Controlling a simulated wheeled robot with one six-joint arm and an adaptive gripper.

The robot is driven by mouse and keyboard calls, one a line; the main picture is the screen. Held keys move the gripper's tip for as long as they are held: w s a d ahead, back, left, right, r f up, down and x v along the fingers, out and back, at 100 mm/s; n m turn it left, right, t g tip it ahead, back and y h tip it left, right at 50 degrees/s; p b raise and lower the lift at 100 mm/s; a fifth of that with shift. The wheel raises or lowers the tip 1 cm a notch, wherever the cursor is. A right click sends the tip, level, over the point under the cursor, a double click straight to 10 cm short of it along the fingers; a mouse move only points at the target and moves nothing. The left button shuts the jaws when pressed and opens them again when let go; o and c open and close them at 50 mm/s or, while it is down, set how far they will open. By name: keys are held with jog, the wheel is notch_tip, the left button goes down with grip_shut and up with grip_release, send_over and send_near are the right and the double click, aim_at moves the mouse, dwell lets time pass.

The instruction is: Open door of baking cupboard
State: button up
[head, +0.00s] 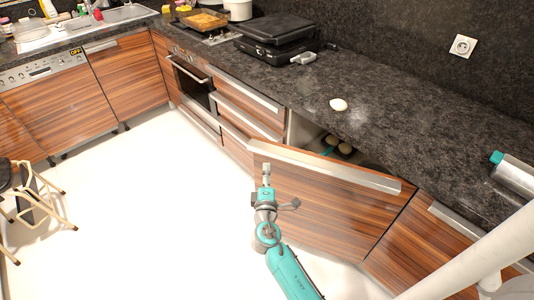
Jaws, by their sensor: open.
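The baking cupboard's door (325,205) is a striped wood-grain panel with a long metal handle strip (325,168) along its top. It stands partly open, its left edge swung out from the counter and its right side close to the cabinet line. The lower inside of the cupboard is hidden by the door.
Drawers (240,115) and an oven (193,85) lie left of the cupboard. Another wood-grain front (420,245) is to the right. A stool (35,195) stands far left; the white floor between is clear.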

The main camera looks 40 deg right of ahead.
aim_at(267, 154)
jog(key=x, duration=1)
jog(key=shift+w, duration=0.1)
grip_shut()
